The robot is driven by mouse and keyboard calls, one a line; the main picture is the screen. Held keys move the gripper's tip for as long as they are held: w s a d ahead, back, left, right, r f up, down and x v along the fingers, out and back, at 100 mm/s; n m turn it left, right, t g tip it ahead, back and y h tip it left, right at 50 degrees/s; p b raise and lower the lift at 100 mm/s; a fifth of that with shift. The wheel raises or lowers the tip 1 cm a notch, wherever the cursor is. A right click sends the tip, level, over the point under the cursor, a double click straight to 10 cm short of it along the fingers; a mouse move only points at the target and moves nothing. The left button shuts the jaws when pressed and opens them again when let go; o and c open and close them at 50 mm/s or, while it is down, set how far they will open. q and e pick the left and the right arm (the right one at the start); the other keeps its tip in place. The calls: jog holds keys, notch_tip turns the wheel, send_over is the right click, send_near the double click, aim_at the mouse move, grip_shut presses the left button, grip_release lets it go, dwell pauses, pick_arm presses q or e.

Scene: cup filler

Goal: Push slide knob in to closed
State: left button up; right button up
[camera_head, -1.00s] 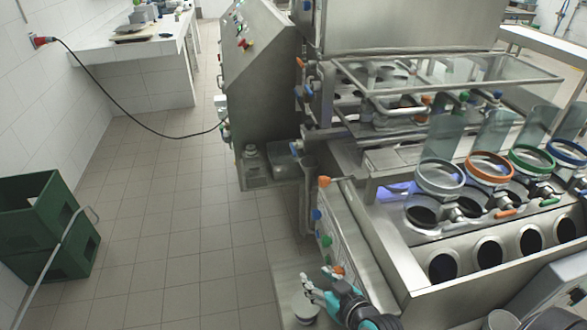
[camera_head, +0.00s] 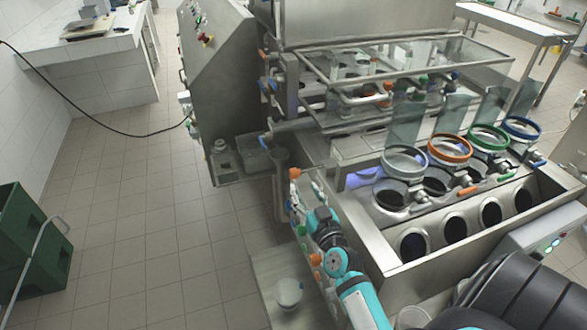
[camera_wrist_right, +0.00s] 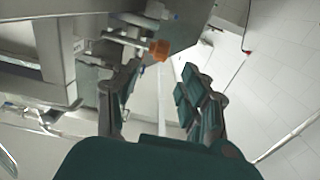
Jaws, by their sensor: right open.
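An orange slide knob (camera_head: 295,173) sits at the left front corner of the steel filling machine (camera_head: 350,215). In the right wrist view the orange knob (camera_wrist_right: 159,50) stands out from the machine on a thin metal rod. My right gripper (camera_head: 304,192) is at the knob, its fingers partly hidden by the wrist. In the wrist view my right gripper (camera_wrist_right: 160,82) is open and empty. The knob appears between and just beyond its fingertips; I cannot tell whether they touch. My left gripper is not in view.
A white cup (camera_head: 288,292) stands on a low shelf (camera_head: 265,265) beside my right arm. Green crates (camera_head: 30,250) stand at left. The tiled floor (camera_head: 150,220) between is clear.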

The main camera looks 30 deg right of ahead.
aim_at(295, 175)
jog(key=x, duration=0.9)
jog(key=shift+p, duration=0.3)
jog(key=shift+a, duration=0.1)
grip_shut()
